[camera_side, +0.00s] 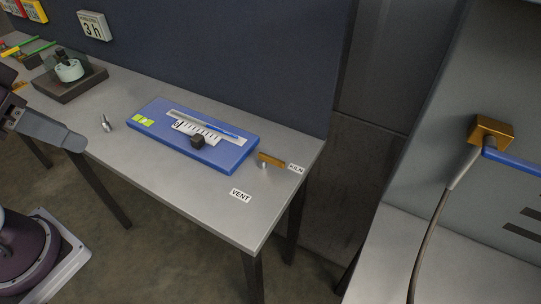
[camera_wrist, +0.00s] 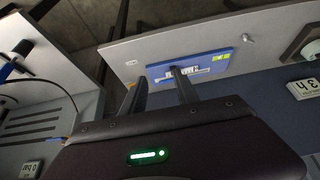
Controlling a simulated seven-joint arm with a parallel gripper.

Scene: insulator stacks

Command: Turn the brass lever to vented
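The brass lever (camera_side: 271,160) is a short flat bar near the right end of the bench, beside a small silver post.
A blue panel (camera_side: 224,154) with a slider scale and black knob lies on the grey bench (camera_side: 165,174) left of the lever. A small metal peg (camera_side: 106,122) and a dark tray (camera_side: 92,86) stand farther left. The bench front by VENT is clear.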

